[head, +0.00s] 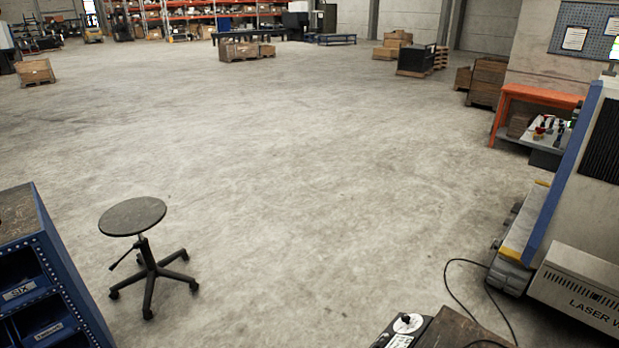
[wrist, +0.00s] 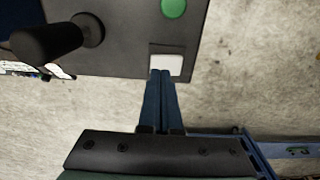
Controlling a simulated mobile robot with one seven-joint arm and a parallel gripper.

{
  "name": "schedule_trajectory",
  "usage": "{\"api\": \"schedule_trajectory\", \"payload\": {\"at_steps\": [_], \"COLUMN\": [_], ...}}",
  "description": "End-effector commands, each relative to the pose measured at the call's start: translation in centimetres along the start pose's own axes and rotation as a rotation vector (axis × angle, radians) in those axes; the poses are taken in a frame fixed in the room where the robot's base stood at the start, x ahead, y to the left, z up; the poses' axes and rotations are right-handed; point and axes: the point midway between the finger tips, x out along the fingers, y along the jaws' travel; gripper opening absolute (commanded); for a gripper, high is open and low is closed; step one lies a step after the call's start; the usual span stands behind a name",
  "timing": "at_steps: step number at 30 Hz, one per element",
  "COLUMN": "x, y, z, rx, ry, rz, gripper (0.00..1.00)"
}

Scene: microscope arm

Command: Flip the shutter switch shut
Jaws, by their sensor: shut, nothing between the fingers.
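In the wrist view a dark grey panel (wrist: 125,50) carries a white square rocker (wrist: 166,65), probably the shutter switch, near its lower right edge. My gripper (wrist: 161,72) has its two blue fingers pressed together with nothing between them. The fingertips overlap the lower left of the white square in the picture; I cannot tell whether they touch it. The switch's position is not clear. My gripper does not show in the head view.
The panel also carries a green button (wrist: 173,8) and a black knob (wrist: 45,42). In the head view a dark box with a white dial (head: 408,323) stands at the bottom edge. A stool (head: 133,217) and blue cabinet (head: 45,275) are at left. Open floor lies between.

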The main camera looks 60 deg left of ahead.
Motion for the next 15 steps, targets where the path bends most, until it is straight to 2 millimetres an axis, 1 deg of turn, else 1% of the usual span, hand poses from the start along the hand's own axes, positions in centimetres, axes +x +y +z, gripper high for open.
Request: {"api": "schedule_trajectory", "payload": {"at_steps": [15], "x": [0.38], "y": [0.01], "z": [0.00], "rx": [0.000], "ry": [0.000], "rz": [0.000], "gripper": [0.00]}}
